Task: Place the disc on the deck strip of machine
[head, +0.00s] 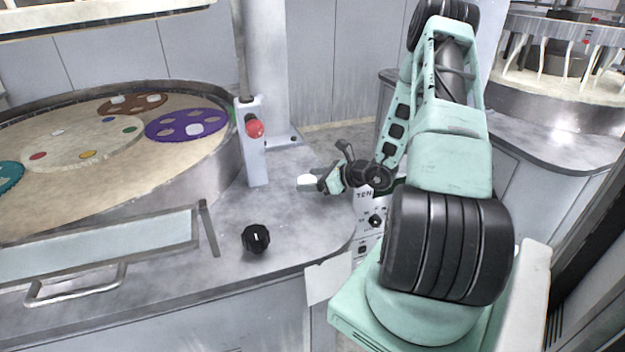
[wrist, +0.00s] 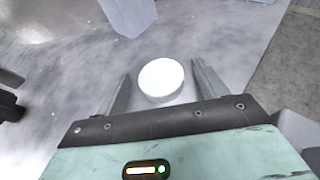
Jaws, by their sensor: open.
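The white disc (wrist: 161,78) lies on the grey deck strip (wrist: 75,75) in the wrist view, between my gripper's two fingers. My gripper (wrist: 161,90) is open, with a visible gap between each finger and the disc. In the head view the disc (head: 307,180) shows as a small white shape at the tip of my gripper (head: 316,183), over the deck (head: 285,215) right of the red-button post. I cannot tell from the head view whether the disc touches the deck.
A black knob (head: 255,238) sits on the deck nearer the front. A framed panel with a handle (head: 95,250) is at left. The round platen with coloured carriers (head: 75,150) lies beyond.

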